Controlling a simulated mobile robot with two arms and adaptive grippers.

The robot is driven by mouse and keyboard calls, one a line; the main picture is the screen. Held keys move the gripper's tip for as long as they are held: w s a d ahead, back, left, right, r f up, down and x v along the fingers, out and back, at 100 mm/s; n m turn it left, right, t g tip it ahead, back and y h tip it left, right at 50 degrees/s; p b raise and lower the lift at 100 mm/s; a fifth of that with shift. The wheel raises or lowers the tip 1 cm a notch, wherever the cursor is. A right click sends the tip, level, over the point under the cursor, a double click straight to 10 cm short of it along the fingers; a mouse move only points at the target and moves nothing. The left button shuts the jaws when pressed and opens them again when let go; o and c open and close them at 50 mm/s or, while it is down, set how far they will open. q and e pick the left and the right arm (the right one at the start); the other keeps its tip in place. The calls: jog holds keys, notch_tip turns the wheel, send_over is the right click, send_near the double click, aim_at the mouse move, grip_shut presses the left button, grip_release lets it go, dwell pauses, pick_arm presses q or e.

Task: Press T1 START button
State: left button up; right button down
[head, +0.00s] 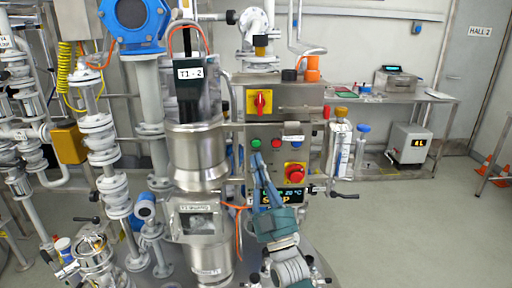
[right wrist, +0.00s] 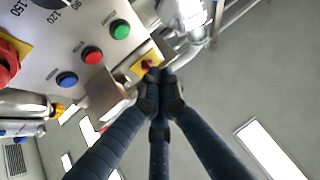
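A steel control panel (head: 268,130) stands in the middle of the head view. On it are a green button (head: 256,143), a red button (head: 276,144) and a blue button (head: 293,143) in a row; their small labels are not readable. In the right wrist view the green button (right wrist: 120,29) is at the upper left, above the red one (right wrist: 92,55) and the blue one (right wrist: 66,79). My right gripper (head: 257,157) has its blue-grey fingers together and empty, tips just below the green button. Contact with the panel cannot be told. My left gripper is not in view.
A red emergency knob (head: 294,172) and a lit display (head: 278,196) sit low on the panel, close to my right gripper. A yellow-red rotary switch (head: 260,101) is above. A steel vessel (head: 195,150) stands at left. A bench (head: 430,97) stands at right.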

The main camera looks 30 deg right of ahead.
aim_at(256, 144)
jog(key=w+d+b, duration=0.2)
jog(key=w+d, duration=0.1)
jog(key=w, duration=0.2)
jog(key=shift+w+b, duration=0.35)
jog(key=shift+w, duration=0.05)
dwell(1.2)
jog(key=shift+w+d, duration=0.1)
jog(key=shift+w, duration=0.3)
